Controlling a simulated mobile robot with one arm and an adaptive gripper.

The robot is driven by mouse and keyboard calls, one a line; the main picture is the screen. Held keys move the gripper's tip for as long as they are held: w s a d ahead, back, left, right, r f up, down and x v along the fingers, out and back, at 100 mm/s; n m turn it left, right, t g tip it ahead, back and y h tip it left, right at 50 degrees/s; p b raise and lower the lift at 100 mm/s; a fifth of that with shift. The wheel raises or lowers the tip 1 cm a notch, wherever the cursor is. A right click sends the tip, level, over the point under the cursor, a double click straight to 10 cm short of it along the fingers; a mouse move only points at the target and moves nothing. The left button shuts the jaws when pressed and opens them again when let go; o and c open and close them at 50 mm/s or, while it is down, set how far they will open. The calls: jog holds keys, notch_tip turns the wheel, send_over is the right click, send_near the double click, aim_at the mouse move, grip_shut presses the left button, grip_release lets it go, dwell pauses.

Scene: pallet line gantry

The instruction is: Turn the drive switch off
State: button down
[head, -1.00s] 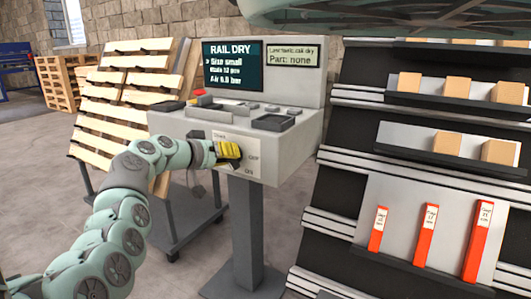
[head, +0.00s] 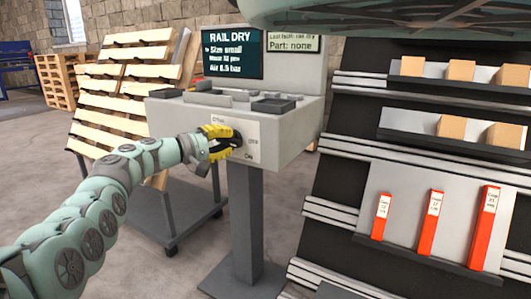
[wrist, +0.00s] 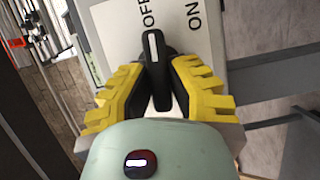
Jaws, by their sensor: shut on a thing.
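The drive switch (wrist: 155,70) is a black lever with a white line, on a white label plate (head: 250,125) on the front of the grey console. In the wrist view it sits between my yellow fingers, its white-lined end pointing towards the OFF lettering (wrist: 146,14); the ON lettering (wrist: 195,15) is to the right. In the head view the dark lever (head: 236,141) points right, towards the OFF mark. My gripper (wrist: 160,92) is shut on the lever, one finger on each side. It also shows in the head view (head: 226,143), coming from the left.
The console (head: 290,118) stands on a grey post and has a RAIL DRY screen (head: 232,54). A slatted wooden rack (head: 120,95) on a cart stands behind left. A dark shelf rack (head: 350,130) with boxes and red-orange holders stands right.

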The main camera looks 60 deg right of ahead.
jog(key=shift+f+n, duration=0.25)
jog(key=shift+n, duration=0.35)
jog(key=c, duration=0.9)
grip_release()
jog(key=shift+d+r, duration=0.1)
jog(key=shift+r, duration=0.05)
jog(key=v, duration=1.2)
jog(key=shift+f, duration=0.25)
